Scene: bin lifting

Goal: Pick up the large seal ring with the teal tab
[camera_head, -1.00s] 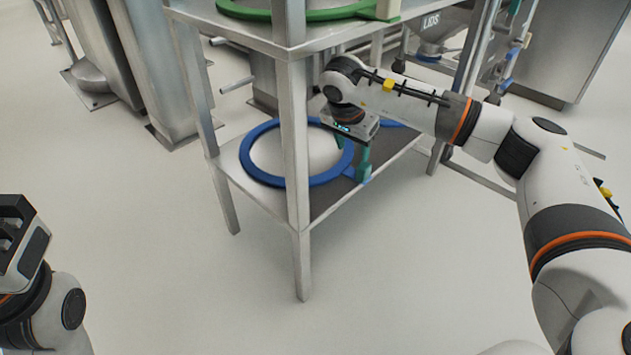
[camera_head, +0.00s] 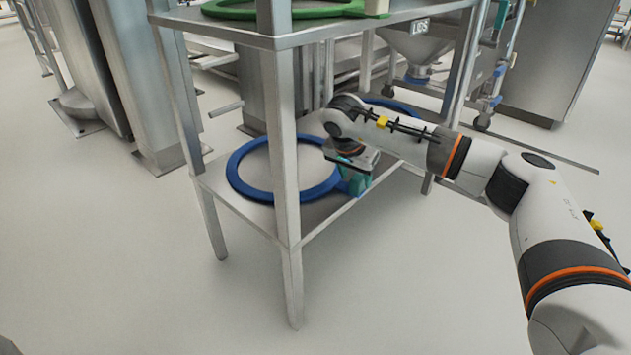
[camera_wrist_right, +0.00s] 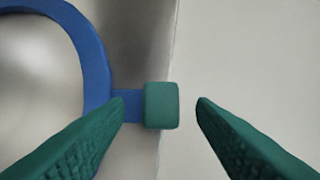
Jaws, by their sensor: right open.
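A large blue seal ring (camera_head: 237,168) lies flat on the lower shelf of a metal rack. In the right wrist view, the ring (camera_wrist_right: 97,62) shows at the left, with a short blue neck ending in a teal tab (camera_wrist_right: 161,105) by the shelf edge. My right gripper (camera_head: 355,185) is over the tab side of the ring and largely hides the tab in the head view. In the wrist view, my right gripper (camera_wrist_right: 160,104) is open and empty, one fingertip on each side of the tab in the picture, with gaps showing. My left gripper is not in view.
A rack post (camera_head: 283,150) stands in front of the ring. The upper shelf (camera_head: 300,40) carries a green ring (camera_head: 235,12) with a pale tab. Another blue ring (camera_head: 392,104) is partly hidden behind my right arm. The floor in front is clear.

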